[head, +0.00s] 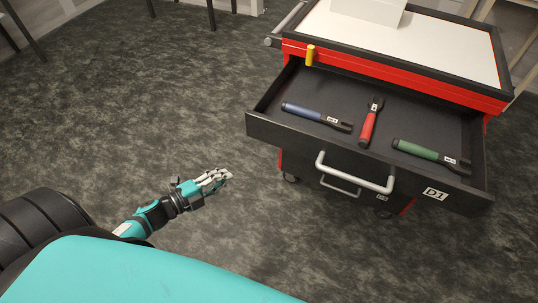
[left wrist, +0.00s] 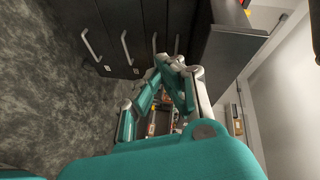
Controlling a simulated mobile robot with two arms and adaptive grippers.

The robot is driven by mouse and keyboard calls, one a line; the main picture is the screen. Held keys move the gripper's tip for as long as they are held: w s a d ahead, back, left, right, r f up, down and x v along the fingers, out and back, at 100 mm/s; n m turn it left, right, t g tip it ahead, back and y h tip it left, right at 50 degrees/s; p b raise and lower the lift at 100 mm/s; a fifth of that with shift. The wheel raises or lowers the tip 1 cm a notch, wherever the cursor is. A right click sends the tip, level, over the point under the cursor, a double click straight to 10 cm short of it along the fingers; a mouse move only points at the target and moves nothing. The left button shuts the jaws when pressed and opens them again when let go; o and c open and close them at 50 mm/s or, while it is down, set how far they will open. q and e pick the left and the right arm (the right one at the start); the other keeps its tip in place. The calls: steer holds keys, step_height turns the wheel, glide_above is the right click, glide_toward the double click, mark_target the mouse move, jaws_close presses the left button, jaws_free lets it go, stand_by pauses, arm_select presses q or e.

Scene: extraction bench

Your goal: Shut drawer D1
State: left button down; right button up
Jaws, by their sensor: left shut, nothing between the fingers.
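Drawer D1 (head: 300,137) is pulled far out of the red tool cart, its label at the right of its black front. Its grey bar handle (head: 355,174) faces me. Inside lie a blue-handled tool (head: 302,111), a red-handled tool (head: 368,128) and a green-handled tool (head: 415,149). My left gripper (head: 228,176) is shut and empty, left of the drawer front and apart from it. In the left wrist view my left gripper (left wrist: 180,64) shows near dark drawer fronts with grey handles. My right gripper is out of view.
The red cart (head: 460,90) has a white top with a white box (head: 368,10) on it. A yellow object (head: 310,55) is at the cart's upper front left edge. A lower drawer handle (head: 340,186) shows under D1. The dark floor (head: 130,110) left of the cart is clear.

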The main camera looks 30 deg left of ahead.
arm_select(q)
steer(key=s+d+r+m+g+h, duration=0.2)
steer(key=d+r+m+h, duration=0.35)
steer(key=r+m, duration=0.35)
steer(key=shift+n+h, duration=0.25)
steer(key=shift+n, duration=0.35)
steer(key=shift+w+d+r+b, duration=0.15)
steer(key=shift+w+d+b, duration=0.2)
steer(key=shift+w+d, duration=1.15)
steer(key=shift+w+d+r+b, duration=0.3)
steer(key=shift+w+d, duration=0.45)
steer(key=shift+w, duration=1.45)
steer(key=shift+w+d+r+b, duration=0.1)
steer(key=shift+w+d+b, duration=0.3)
steer(key=shift+w+d, duration=1.1)
steer(key=shift+w+a, duration=0.3)
steer(key=shift+a, duration=0.05)
